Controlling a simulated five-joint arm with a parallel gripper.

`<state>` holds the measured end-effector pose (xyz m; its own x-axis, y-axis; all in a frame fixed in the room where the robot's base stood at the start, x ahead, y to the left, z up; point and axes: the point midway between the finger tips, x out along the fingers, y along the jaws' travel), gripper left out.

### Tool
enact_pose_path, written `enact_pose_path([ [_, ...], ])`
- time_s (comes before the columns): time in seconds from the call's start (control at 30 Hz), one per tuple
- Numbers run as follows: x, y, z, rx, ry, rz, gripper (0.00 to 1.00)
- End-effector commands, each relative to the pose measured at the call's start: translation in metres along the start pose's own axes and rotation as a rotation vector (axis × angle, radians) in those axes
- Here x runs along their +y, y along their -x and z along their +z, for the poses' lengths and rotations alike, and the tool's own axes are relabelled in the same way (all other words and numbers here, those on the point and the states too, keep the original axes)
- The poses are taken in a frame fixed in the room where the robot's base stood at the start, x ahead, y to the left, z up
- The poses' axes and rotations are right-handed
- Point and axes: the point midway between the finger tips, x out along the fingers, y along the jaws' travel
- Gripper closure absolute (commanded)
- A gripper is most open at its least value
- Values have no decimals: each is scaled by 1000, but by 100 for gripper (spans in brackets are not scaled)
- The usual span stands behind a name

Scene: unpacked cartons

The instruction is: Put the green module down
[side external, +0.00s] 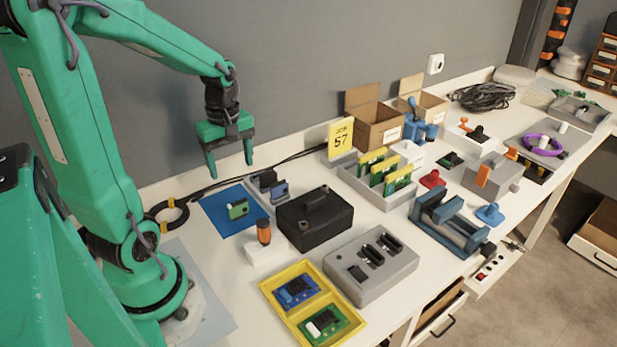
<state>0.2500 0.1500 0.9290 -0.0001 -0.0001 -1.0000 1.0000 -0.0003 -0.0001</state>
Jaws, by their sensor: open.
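My gripper (230,166) is open and empty. It hangs in the air above and behind the blue mat, with its two green fingers pointing down and apart. A small green module (238,209) with a dark part on it rests on the blue mat (219,224), below my gripper and clear of it. From this one view I cannot tell the exact height of the fingers above it.
A grey holder (256,186) with dark modules stands beside the mat. A black box (340,223), an orange-capped item on a white block (267,254) and a yellow tray (270,285) with boards lie to the right and front. Black cable runs behind the mat.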

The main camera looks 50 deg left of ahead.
Motion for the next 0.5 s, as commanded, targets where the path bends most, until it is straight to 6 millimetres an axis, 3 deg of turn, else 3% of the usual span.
enact_pose_path([
  [0.5, 1, 4, 5, 8, -48, 14, 32],
])
